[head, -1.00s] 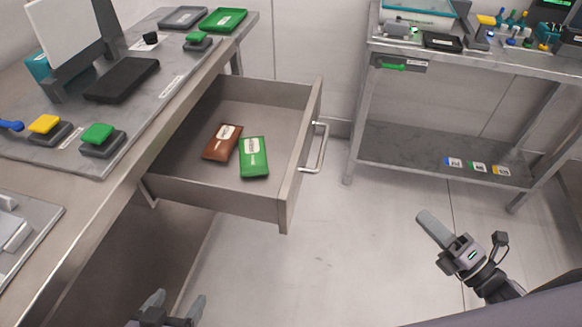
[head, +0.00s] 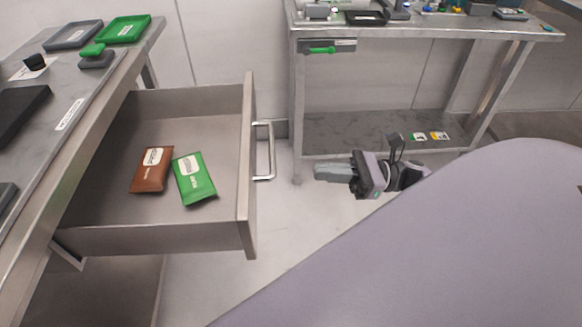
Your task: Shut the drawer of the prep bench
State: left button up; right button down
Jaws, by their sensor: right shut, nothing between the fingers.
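The drawer (head: 160,240) of the prep bench (head: 100,112) stands pulled out, with its front panel (head: 247,165) facing right. A silver bar handle (head: 271,152) is fixed to that front. A brown packet (head: 151,170) and a green packet (head: 194,178) lie inside on the drawer floor. My right gripper (head: 318,172) is shut and empty. It is to the right of the handle, apart from it, with its fingers pointing left. My left gripper is out of view.
A second metal table (head: 430,30) with a lower shelf (head: 350,130) stands behind my right gripper. A green tray (head: 124,29) and a grey tray (head: 73,35) lie on the bench top. The floor between handle and gripper is clear.

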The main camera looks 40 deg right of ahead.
aim_at(137, 184)
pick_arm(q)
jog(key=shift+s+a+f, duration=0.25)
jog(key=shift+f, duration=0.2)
pick_arm(e)
jog(key=x, duration=0.7)
jog(key=shift+w+a, duration=0.1)
jog(key=shift+w, duration=0.05)
